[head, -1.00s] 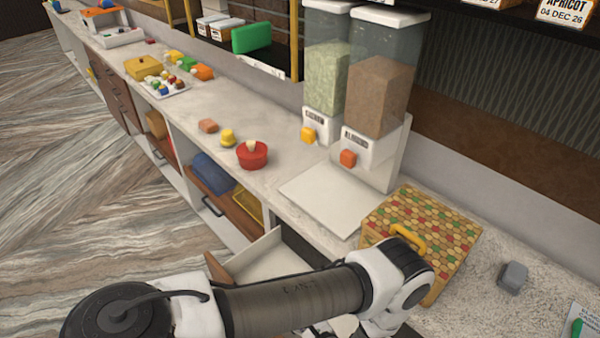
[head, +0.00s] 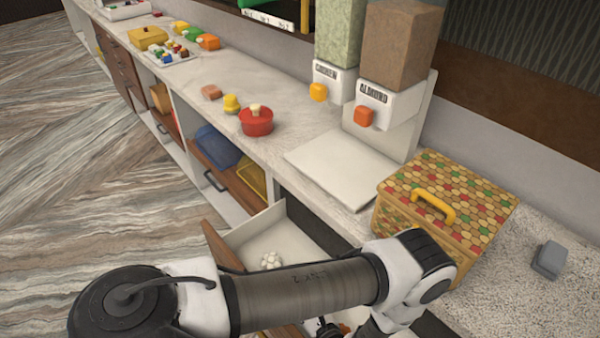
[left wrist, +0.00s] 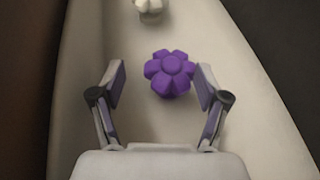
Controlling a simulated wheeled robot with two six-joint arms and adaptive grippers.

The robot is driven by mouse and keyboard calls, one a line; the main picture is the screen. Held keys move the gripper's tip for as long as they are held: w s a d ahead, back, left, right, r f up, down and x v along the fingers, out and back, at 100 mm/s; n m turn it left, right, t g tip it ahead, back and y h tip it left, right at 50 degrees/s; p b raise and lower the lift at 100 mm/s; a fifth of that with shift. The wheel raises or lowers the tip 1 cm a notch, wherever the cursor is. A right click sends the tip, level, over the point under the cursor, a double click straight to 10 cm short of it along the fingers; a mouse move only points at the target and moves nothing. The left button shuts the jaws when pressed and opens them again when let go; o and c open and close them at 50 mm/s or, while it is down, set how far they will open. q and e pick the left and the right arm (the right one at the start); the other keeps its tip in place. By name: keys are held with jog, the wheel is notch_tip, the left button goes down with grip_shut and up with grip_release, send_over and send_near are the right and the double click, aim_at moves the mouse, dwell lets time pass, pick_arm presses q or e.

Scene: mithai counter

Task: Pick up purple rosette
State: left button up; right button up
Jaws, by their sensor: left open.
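The purple rosette (left wrist: 170,74) lies on the pale floor of an open drawer, seen in the left wrist view. It is a flower shape with rounded petals and a raised centre. My left gripper (left wrist: 161,80) is open, with one finger on each side of the rosette and a gap on both sides. In the head view my left arm hides the purple rosette. My right gripper is in neither view.
A white rosette (head: 271,260) lies farther along the white drawer (head: 275,235), and also shows in the left wrist view (left wrist: 150,7). Drawer walls stand close on both sides of the gripper. A patterned box (head: 445,200) with a yellow handle sits on the counter (head: 215,72) beside my arm.

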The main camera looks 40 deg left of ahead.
pick_arm(q)
jog(key=p+x, duration=0.1)
jog(key=x, duration=0.4)
jog(key=shift+w+a+f, duration=0.15)
jog(key=shift+a, duration=0.05)
jog(key=shift+d, duration=0.1)
jog(key=shift+c, duration=0.4)
jog(key=c, duration=0.7)
